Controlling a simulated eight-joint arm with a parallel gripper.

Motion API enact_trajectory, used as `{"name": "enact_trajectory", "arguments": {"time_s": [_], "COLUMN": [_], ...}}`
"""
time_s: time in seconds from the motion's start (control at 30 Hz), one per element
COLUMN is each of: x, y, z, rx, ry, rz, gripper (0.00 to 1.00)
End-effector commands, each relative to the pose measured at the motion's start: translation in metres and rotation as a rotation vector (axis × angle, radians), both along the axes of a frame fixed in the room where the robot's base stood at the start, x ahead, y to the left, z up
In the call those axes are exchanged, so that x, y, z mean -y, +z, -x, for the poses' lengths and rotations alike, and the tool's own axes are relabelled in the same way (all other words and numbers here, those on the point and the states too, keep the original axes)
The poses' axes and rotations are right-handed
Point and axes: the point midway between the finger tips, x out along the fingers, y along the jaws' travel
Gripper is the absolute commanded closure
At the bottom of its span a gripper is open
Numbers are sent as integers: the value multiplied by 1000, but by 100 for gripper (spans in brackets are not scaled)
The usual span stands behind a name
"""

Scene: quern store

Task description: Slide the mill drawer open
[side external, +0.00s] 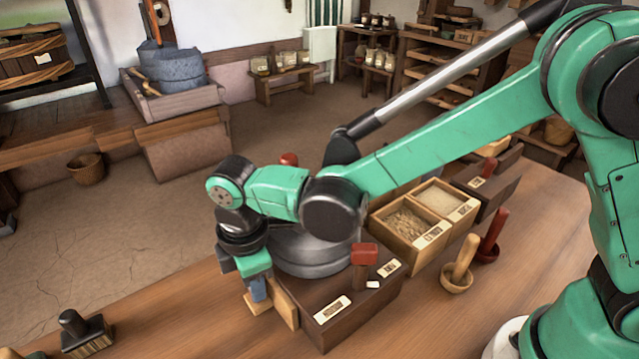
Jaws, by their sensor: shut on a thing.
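The mill has a dark brown box body (345,312) with pale labels, and a round grey stone (312,262) on top, partly hidden behind my arm. A red-topped peg (364,254) stands at the box's right part. The mill drawer (287,308) shows as pale wood at the left end of the box, mostly hidden by my gripper. My gripper (257,290) points down at that end, shut on the drawer at its pale wooden part. How far the drawer stands out of the box cannot be told.
A two-part wooden tray (412,246) of grain and meal stands right of the mill. A pestle in a small bowl (459,271) and a red peg-like tool (490,238) stand farther right.

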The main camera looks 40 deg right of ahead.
Motion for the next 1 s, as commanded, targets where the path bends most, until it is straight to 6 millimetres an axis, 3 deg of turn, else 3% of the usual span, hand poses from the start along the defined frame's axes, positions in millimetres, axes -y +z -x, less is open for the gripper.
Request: {"name": "enact_trajectory", "arguments": {"time_s": [0.7, 0.83, 1.0], "x": [-2, -20, -61], "y": [1, 0, 0], "z": [1, 0, 0], "rx": [-2, -2, 0], "ry": [2, 6, 7], "rz": [1, 0, -1], "gripper": [100, 100, 100]}}
